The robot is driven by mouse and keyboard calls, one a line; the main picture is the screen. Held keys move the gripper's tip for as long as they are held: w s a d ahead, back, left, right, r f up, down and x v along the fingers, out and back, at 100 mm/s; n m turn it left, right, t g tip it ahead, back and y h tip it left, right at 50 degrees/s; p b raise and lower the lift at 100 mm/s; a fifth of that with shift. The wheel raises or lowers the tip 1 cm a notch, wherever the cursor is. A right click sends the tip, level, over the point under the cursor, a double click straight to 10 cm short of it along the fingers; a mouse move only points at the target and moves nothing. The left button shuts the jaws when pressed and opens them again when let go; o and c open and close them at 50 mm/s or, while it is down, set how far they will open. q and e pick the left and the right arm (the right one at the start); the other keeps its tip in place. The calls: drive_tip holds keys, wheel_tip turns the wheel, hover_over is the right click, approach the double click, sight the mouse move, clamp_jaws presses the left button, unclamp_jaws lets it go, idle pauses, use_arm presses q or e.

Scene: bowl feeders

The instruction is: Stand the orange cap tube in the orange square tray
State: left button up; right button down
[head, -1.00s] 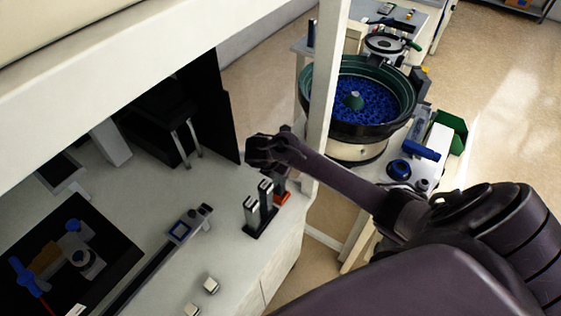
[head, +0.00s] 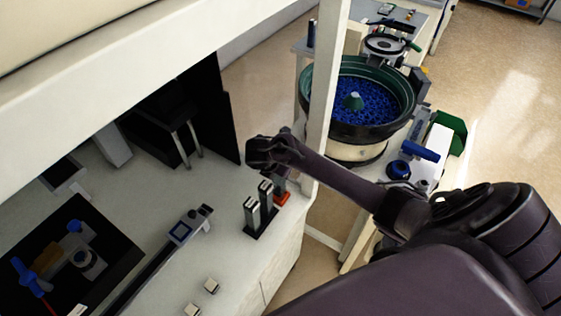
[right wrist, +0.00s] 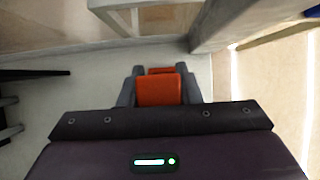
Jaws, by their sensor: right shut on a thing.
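The orange cap (right wrist: 160,90) of the tube shows in the right wrist view between the fingers of my right gripper (right wrist: 158,92), which is shut on it. In the head view my right gripper (head: 272,155) is over the far right corner of the white bench, and its wrist hides most of the tube. The orange square tray (head: 283,198) sits on the bench just below the gripper, partly hidden. A strip of orange also shows behind the cap in the wrist view. I cannot tell whether the tube's base touches the tray. My left gripper is not in view.
A black holder (head: 262,232) with two grey upright pieces stands close beside the tray. A white post (head: 325,90) rises near my right forearm. A bowl feeder (head: 350,140) with blue parts stands beyond the bench edge. Two small light blocks lie nearer on the bench.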

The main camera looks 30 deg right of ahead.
drive_tip(key=shift+f+b, duration=0.35)
drive_tip(key=shift+f, duration=0.65)
idle(1.2)
drive_tip(key=shift+s+f, duration=0.3)
drive_tip(key=shift+f, duration=0.1)
idle(0.6)
drive_tip(key=shift+w+r+p, duration=0.15)
drive_tip(key=shift+r+p, duration=1.45)
drive_tip(key=shift+w+r+p, duration=0.15)
drive_tip(key=shift+r+p, duration=1.45)
